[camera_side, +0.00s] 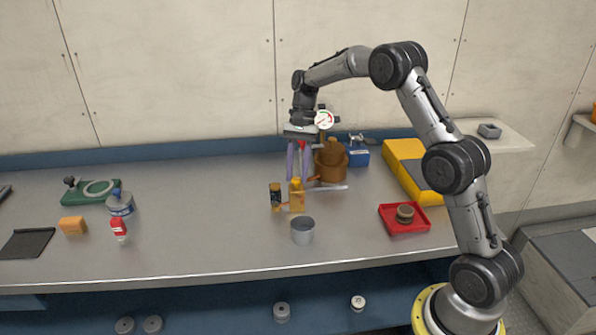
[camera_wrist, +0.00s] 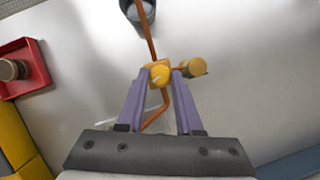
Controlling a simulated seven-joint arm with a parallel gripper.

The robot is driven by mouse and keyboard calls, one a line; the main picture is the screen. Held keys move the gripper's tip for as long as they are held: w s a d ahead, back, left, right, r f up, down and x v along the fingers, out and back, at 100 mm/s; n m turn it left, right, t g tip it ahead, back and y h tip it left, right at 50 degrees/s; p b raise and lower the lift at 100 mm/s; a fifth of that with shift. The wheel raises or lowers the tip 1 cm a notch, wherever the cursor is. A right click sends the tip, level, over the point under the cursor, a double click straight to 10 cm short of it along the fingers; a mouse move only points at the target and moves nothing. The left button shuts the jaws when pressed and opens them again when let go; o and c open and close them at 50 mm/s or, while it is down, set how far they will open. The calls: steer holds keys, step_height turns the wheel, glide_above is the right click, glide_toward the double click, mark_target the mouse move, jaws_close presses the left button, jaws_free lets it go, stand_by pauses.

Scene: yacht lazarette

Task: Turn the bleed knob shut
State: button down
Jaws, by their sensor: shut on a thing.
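The bleed knob (camera_wrist: 160,74) is round and yellow with a pale mark on its face. It sits on a yellow-orange block, which stands on the steel bench in the side view (camera_side: 297,199). My gripper (camera_wrist: 160,75) has its two purple fingers on either side of the knob and is shut on it. In the side view my gripper (camera_side: 298,177) points straight down over the block, and the fingers partly hide the knob. A copper-coloured tube (camera_wrist: 148,35) runs from the block towards a grey cup (camera_side: 303,231); the cup also shows in the wrist view (camera_wrist: 138,12).
A red tray (camera_side: 417,222) holds a brown round piece. A yellow case (camera_side: 402,158) is at the right. Bench between cup and red-capped bottle (camera_side: 119,230) is clear.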

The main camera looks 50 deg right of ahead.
steer(key=n, duration=0.2)
steer(key=n+g+h, duration=0.1)
steer(key=n, duration=0.3)
steer(key=shift+w+a+g+h, duration=0.15)
steer(key=shift+w+g+h, duration=0.1)
steer(key=shift+g+h, duration=0.15)
steer(key=n+h, duration=0.1)
steer(key=n, duration=0.2)
steer(key=n+h, duration=0.1)
steer(key=n, duration=0.3)
steer(key=shift+w+a+g, duration=0.1)
steer(key=shift+a+g, duration=0.1)
steer(key=shift+g, duration=0.2)
steer(key=c, duration=0.6)
jaws_free()
steer(key=shift+r, duration=0.1)
steer(key=shift+a+v, duration=0.1)
steer(key=shift+v, duration=1.75)
steer(key=shift+a+v, duration=0.15)
steer(key=shift+v, duration=1.65)
